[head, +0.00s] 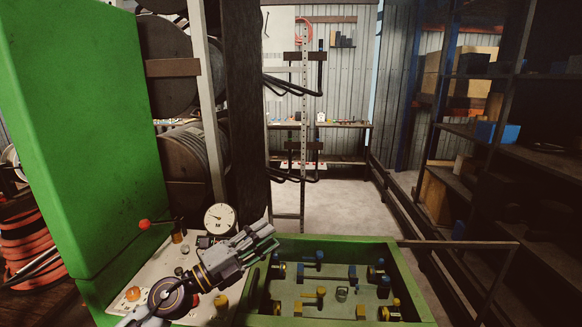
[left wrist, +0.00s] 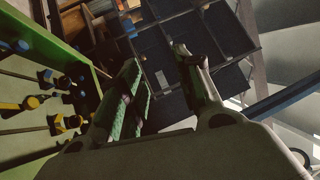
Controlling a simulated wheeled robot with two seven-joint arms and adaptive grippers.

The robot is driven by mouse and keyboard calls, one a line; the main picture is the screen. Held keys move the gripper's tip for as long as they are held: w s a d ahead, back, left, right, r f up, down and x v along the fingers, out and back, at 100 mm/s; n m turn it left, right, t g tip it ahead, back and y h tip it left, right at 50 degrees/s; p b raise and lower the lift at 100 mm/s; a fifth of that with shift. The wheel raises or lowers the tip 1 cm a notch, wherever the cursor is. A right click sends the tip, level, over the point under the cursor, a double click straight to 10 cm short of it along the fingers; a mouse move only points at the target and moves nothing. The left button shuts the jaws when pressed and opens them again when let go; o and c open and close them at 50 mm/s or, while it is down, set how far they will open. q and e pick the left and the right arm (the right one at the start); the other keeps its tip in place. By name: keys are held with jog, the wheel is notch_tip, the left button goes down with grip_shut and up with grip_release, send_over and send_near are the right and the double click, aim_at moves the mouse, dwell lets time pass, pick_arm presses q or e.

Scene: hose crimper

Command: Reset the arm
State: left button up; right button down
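My left gripper (head: 268,236) is raised over the control panel (head: 158,265), near the left edge of the green tray. Its fingers point up and to the right. In the left wrist view the two fingers of my left gripper (left wrist: 158,60) stand apart with nothing between them. The arm (head: 180,291) comes in from the bottom left and covers part of the panel. My right gripper is in neither view.
A round gauge (head: 220,218) and a red-knobbed lever (head: 145,224) stand on the panel beside the green machine (head: 80,130). The green-rimmed tray (head: 408,282) holds several blue and yellow fittings. Shelves (head: 480,150) stand at right. Open floor (head: 345,208) lies behind the tray.

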pick_arm(q)
jog(key=s+a+f+n+t+y, duration=0.1)
jog(key=a+f+n+t+y, duration=0.1)
jog(key=a+f+n+y, duration=0.8)
jog(key=a+f+n+t+y, duration=0.2)
jog(key=a+f+n+y, duration=0.2)
jog(key=a+n+y, duration=0.7)
jog(key=s+d+f+n+g+h, duration=0.2)
jog(key=s+d+f+n+g, duration=0.1)
jog(key=s+f+g, duration=0.55)
jog(key=s+d+f+n+g+h, duration=0.25)
jog(key=s+f+g, duration=0.25)
jog(key=s+f, duration=0.9)
jog(key=f, duration=1.3)
jog(key=s+f, duration=0.3)
jog(key=f, duration=1.2)
jog(key=s+a+f+g, duration=0.1)
jog(key=s+a+f, duration=0.1)
jog(key=s+f, duration=0.8)
jog(key=s+a+f+g, duration=0.1)
jog(key=s+a+f, duration=0.1)
jog(key=s+f, duration=0.9)
jog(key=shift+s+a, duration=0.35)
jog(key=shift+s, duration=0.15)
